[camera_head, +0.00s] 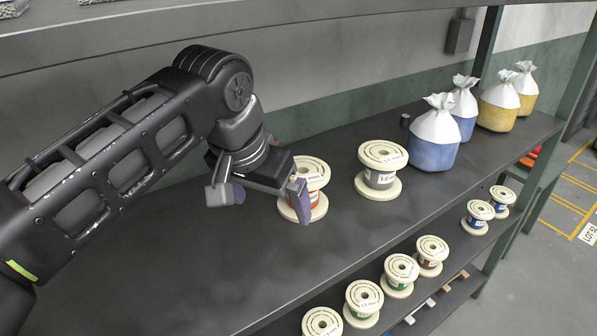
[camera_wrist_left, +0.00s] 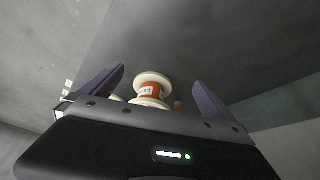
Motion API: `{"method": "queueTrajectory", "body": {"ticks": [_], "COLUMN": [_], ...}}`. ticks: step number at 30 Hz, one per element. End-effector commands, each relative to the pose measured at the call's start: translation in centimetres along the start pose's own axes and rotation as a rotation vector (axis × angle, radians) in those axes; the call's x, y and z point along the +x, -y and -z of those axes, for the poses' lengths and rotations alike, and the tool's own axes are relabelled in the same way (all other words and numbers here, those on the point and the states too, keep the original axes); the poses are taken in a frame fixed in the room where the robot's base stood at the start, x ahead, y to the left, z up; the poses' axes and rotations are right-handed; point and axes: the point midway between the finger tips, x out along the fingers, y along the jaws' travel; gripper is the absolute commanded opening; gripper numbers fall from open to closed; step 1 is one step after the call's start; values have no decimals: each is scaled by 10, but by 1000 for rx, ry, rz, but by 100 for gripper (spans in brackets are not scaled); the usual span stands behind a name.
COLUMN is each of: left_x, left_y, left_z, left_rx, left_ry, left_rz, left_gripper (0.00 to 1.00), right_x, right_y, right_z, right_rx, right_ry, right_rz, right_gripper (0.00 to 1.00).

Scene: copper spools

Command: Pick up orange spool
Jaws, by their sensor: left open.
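The orange spool (camera_head: 315,198), with cream flanges and a white label on its orange winding, stands upright on the dark upper shelf. In the head view my left gripper (camera_head: 268,198) is just left of it, and one purple finger hides part of its winding. The left wrist view shows the orange spool (camera_wrist_left: 153,86) ahead, in the gap between the two spread fingers of my left gripper (camera_wrist_left: 158,77). The gripper is open and empty. The gripper body hides part of the near flange. My right gripper is out of view.
A grey spool (camera_head: 380,172) stands right of the orange one. Several tied sacks, the nearest blue and white (camera_head: 433,140), stand farther right. A lower shelf holds several spools, including a green one (camera_head: 400,275). The upper shelf's front left (camera_head: 190,270) is bare.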

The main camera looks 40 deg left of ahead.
Motion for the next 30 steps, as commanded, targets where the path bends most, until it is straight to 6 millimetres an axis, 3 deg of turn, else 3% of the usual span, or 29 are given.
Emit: {"method": "queueTrajectory", "body": {"ticks": [11,24,30], "left_x": [1,25,30], "left_y": [0,0,0], "left_z": [3,66,75], "left_rx": [0,1,0], "left_ry": [1,2,0], "left_rz": [0,-1,-1], "left_gripper": [100,100,100], "right_x": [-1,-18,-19], "right_y": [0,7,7], "right_z": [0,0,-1], "right_rx": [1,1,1], "right_ry": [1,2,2], "right_rz": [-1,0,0], "right_gripper": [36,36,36]}}
